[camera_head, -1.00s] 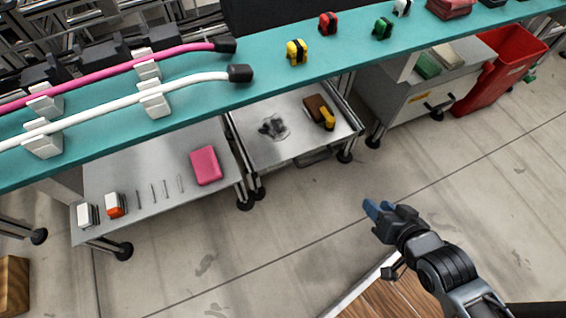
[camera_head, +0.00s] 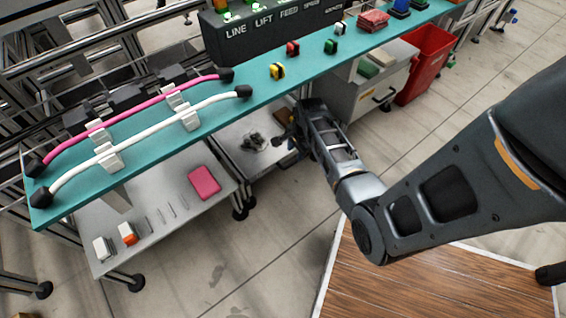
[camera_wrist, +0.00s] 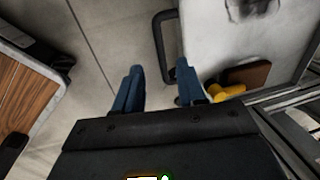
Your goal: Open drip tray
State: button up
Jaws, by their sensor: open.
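The drip tray (camera_head: 234,150) is a pale metal tray with a dark stain, under the teal bench in the head view. It also fills the upper right of the wrist view (camera_wrist: 212,50). A dark bar handle (camera_wrist: 159,45) stands out from its left edge there. My gripper (camera_wrist: 159,68) is open, its two blue fingers apart and pointing toward the handle. The handle's lower end appears close to the right finger; I cannot tell whether they touch. In the head view my gripper (camera_head: 286,138) is at the tray's right side, and my arm hides part of the tray.
A brown block with a yellow part (camera_wrist: 232,90) lies on the tray beside my right finger. A lower shelf (camera_head: 145,238) with a pink box (camera_head: 204,182) stands left of the tray. A cabinet (camera_head: 368,92) and red bin (camera_head: 428,62) stand right. The teal bench (camera_head: 150,150) overhangs.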

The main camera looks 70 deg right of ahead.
aim_at(292, 163)
jog(key=f+b, duration=0.1)
jog(key=f, duration=0.1)
jog(key=w+f+b, duration=0.1)
jog(key=f, duration=0.2)
jog(key=f+b, duration=0.1)
jog(key=f, duration=0.1)
jog(key=shift+w+d+f+b, duration=0.15)
jog(key=shift+d+f+b, duration=0.15)
jog(key=shift+d+b, duration=0.1)
grip_shut()
dwell(0.3)
